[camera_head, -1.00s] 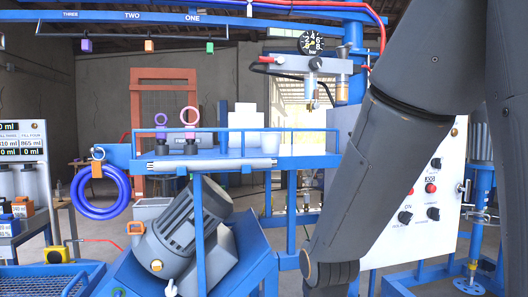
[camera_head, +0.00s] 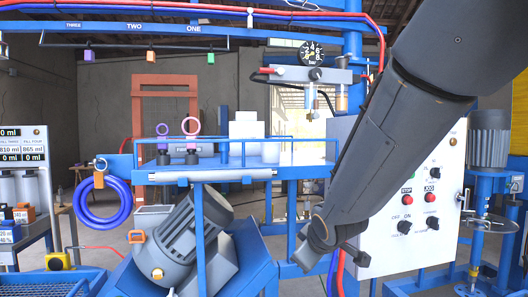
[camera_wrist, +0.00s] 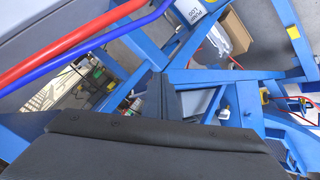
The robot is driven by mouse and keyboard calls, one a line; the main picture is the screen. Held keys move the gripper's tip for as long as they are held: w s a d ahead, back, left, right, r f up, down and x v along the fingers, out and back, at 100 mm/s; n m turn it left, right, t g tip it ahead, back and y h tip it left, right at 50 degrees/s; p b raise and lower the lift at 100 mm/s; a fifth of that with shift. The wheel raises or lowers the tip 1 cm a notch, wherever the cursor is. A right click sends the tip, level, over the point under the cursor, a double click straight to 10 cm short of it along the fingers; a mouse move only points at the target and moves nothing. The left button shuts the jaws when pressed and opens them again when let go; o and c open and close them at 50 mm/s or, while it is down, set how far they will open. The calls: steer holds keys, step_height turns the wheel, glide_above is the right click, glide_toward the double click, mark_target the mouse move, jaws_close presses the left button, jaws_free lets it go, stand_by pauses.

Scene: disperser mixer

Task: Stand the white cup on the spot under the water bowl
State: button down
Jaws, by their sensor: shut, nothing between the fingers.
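The white cup (camera_head: 271,152) stands upright on the blue shelf (camera_head: 310,172), right of a taller white block (camera_head: 244,126). A small clear bowl (camera_head: 309,97), which looks like the water bowl, hangs under the air unit below the pressure gauge, right of and higher than the cup. A yellowish bowl (camera_head: 341,98) hangs to its right. No marked spot under the bowl can be made out. My gripper (camera_wrist: 162,95) is shut and empty, its dark fingers showing in the wrist view. In the head view my arm's end is below the shelf, well apart from the cup.
A blue rail (camera_head: 240,137) runs along the shelf. A grey motor (camera_head: 185,240) sits below it. The white control panel (camera_head: 405,225) stands behind my arm at the right. Red and blue hoses (camera_wrist: 75,45) cross the wrist view.

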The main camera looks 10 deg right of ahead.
steer(key=w+r+n+t+y, duration=0.1)
steer(key=w+r+n+t, duration=0.4)
steer(key=r, duration=0.8)
steer(key=n+t+y, duration=0.2)
steer(key=n+y, duration=0.2)
steer(key=n, duration=0.3)
glide_toward(263, 164)
step_height(263, 164, up, 2)
steer(key=d, duration=0.2)
steer(key=shift+w+a+n+t+y, duration=0.3)
steer(key=shift+w+a, duration=0.5)
steer(key=shift+w, duration=0.8)
steer(key=shift+w+a+n+g+y, duration=0.1)
steer(key=shift+w+a+n, duration=0.55)
steer(key=shift+w, duration=0.95)
steer(key=shift+w+a+n+t+y, duration=0.25)
steer(key=shift+w+a, duration=0.65)
steer(key=shift+w, duration=0.7)
